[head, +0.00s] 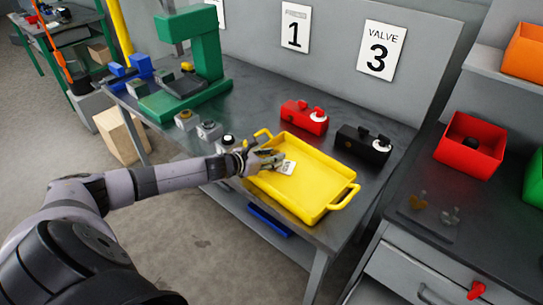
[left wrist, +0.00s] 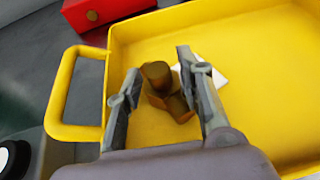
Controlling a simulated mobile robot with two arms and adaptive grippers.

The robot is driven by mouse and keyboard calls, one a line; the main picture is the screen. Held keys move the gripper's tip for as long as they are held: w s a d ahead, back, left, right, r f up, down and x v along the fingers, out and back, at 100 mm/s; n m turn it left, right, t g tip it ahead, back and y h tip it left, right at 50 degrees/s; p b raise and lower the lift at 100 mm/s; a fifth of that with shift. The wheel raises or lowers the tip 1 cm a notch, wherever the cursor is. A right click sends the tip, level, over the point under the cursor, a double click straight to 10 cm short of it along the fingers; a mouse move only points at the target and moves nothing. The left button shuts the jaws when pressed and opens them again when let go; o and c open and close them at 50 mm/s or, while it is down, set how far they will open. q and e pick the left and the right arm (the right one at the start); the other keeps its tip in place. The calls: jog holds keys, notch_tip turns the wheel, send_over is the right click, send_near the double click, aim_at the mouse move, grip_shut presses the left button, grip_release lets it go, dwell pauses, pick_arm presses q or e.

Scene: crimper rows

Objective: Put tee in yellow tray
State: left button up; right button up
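The yellow tray (head: 325,166) lies on the grey workbench, and its wall and handle also show in the left wrist view (left wrist: 62,92). My left gripper (head: 268,160) reaches over the tray's left part. In the left wrist view its two fingers (left wrist: 160,82) stand apart. A brown, brass-like tee (left wrist: 160,77) is between them, over the tray floor. Yellow shows between the left finger and the tee; the right finger is close to it, and I cannot tell if they touch. In the head view the hand mostly hides the tee. My right gripper is not in view.
A white card (head: 286,167) lies in the tray. Behind it are a red block (head: 303,118) and a black block (head: 362,147). A green press (head: 205,50) stands at the bench's left. A red bin (head: 470,146) and small fittings (head: 420,201) are on the right bench.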

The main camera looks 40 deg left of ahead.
pick_arm(q)
jog(key=o, duration=0.4)
jog(key=shift+r, duration=0.15)
jog(key=shift+s+a, duration=0.15)
jog(key=shift+s, duration=0.3)
jog(key=b+v, duration=0.1)
jog(key=v, duration=0.4)
jog(key=shift+s+r, duration=0.2)
jog(key=shift+s, duration=0.15)
jog(key=shift+v, duration=2.65)
jog(key=shift+w+r, duration=0.1)
jog(key=shift+r, duration=0.05)
